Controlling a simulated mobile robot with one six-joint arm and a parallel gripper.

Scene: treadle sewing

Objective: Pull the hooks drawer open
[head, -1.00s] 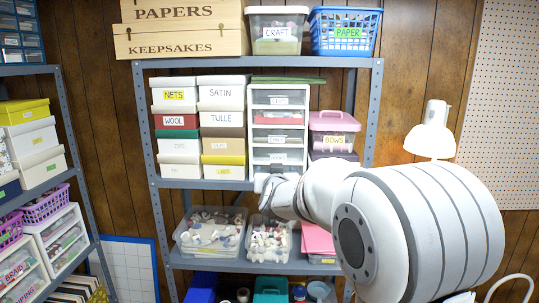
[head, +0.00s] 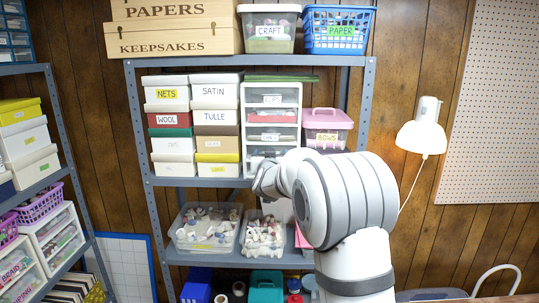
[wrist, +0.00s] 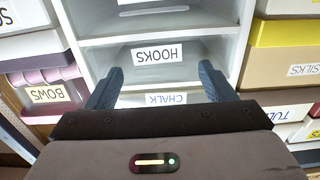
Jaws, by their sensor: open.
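The white drawer unit (head: 243,118) stands on the shelf, with several stacked drawers. The hooks drawer (wrist: 120,60) appears upside down in the wrist view, its HOOKS label facing me. It looks closed. The chalk drawer (wrist: 166,99) shows beside it, lower in the wrist picture. My gripper (wrist: 158,78) is open and empty, with one finger at each side of the drawer front; I cannot tell whether they touch it. In the head view my gripper (head: 259,172) is at the lower part of the unit, and my arm hides part of the hooks drawer.
Stacked labelled boxes (head: 212,117) stand left of the unit, and the pink bows box (head: 326,118) stands right of it. Open bins of spools (head: 207,229) sit on the shelf below.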

